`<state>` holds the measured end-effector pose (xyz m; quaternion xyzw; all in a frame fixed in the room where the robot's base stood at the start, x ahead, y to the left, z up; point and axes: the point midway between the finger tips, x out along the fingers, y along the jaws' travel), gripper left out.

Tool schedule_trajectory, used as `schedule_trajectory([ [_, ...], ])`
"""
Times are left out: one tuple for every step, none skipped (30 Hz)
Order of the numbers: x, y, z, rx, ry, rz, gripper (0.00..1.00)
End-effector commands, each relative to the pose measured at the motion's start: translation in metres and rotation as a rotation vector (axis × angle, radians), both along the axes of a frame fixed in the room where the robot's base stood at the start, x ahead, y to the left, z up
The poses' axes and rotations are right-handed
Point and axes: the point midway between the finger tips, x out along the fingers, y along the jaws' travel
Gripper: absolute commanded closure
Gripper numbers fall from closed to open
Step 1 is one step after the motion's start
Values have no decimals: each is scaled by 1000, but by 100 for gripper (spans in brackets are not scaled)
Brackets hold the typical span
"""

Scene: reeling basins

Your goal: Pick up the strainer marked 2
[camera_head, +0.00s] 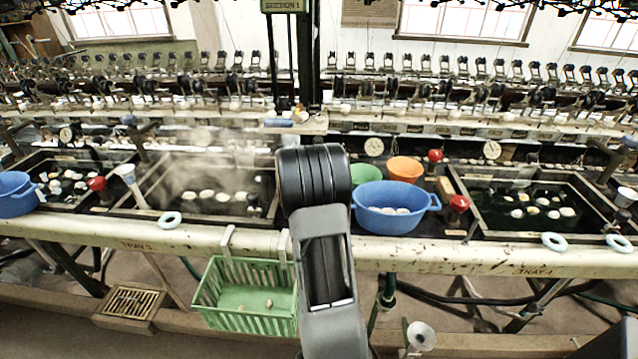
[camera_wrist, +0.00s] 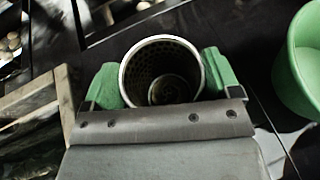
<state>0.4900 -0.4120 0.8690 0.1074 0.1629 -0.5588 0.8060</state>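In the wrist view a round strainer (camera_wrist: 133,62) with a white rim and a dark, perforated inside sits between the two green fingers of my gripper (camera_wrist: 162,82). Both fingers appear to press against its sides. I look down into its open top. No number shows on it from here, so I cannot read a mark. In the head view my own arm hides the gripper and this strainer. I cannot tell whether the strainer's base touches the counter.
A green bowl (camera_wrist: 302,62) is close on the right; it also shows in the head view (camera_head: 367,174), beside an orange bowl (camera_head: 405,169) and a blue basin (camera_head: 390,220). A steaming wood-framed basin (camera_head: 205,212) lies left. A green crate (camera_head: 245,317) hangs at the front.

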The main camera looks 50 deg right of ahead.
Motion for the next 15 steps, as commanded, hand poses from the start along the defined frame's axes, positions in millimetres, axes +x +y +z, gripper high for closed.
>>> schedule_trajectory([
  [0, 0, 0, 0, 0, 0, 29],
  [0, 0, 0, 0, 0, 0, 32],
  [0, 0, 0, 0, 0, 0, 35],
  [0, 0, 0, 0, 0, 0, 38],
  [0, 0, 0, 0, 0, 0, 41],
  [0, 0, 0, 0, 0, 0, 45],
  [0, 0, 0, 0, 0, 0, 48],
  [0, 0, 0, 0, 0, 0, 51],
  [0, 0, 0, 0, 0, 0, 55],
  [0, 0, 0, 0, 0, 0, 57],
  [0, 0, 1, -1, 0, 0, 59],
  [0, 0, 1, -1, 0, 0, 59],
  [0, 0, 1, -1, 0, 0, 59],
  [0, 0, 1, -1, 0, 0, 59],
  [0, 0, 1, -1, 0, 0, 59],
])
